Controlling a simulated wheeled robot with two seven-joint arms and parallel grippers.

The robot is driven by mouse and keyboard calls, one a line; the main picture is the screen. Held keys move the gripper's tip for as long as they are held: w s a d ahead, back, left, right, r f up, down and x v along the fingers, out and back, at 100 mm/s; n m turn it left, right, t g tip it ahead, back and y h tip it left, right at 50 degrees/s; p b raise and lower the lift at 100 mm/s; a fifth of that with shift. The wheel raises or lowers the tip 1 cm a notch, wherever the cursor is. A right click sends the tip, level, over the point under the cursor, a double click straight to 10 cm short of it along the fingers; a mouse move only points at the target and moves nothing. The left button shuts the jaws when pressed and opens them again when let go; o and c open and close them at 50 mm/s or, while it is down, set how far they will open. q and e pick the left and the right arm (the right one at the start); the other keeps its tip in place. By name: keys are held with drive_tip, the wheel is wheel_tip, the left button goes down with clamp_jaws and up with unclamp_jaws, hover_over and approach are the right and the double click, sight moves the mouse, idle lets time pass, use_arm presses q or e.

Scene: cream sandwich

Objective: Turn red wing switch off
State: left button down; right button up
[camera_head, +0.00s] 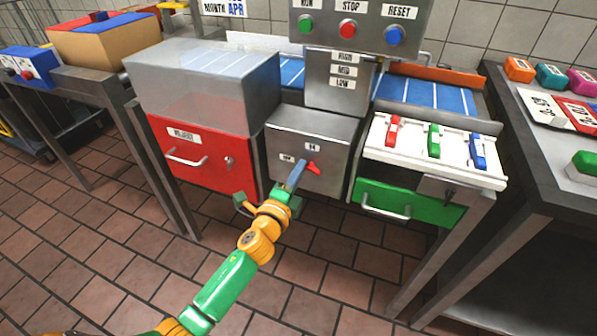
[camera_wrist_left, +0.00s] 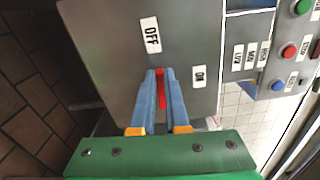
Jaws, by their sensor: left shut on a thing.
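The red wing switch (camera_head: 313,168) sits on the front of a grey metal box (camera_head: 325,130). In the left wrist view the switch (camera_wrist_left: 161,94) stands between the two blue fingers of my left gripper (camera_wrist_left: 161,90), which is shut on it. The left gripper (camera_head: 296,176) also shows in the head view, reaching the box from below and partly covering the switch. In the left wrist view the OFF label (camera_wrist_left: 151,35) lies above the switch and the ON label (camera_wrist_left: 200,77) to its right. The switch's lower part is hidden by the gripper. My right gripper is not in view.
A red drawer (camera_head: 205,175) is left of the box, and a green drawer (camera_head: 400,212) is to the right. A white panel with red, green and blue levers (camera_head: 434,142) is above the green drawer. A STOP button panel (camera_head: 350,30) rises behind. Tiled floor lies in front.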

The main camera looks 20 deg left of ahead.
use_arm(q)
drive_tip(key=shift+n, duration=0.6)
drive_tip(key=c, duration=0.9)
unclamp_jaws()
drive_tip(key=shift+w+d+f, duration=0.1)
drive_tip(key=s, duration=0.7)
drive_tip(key=shift+s, duration=0.1)
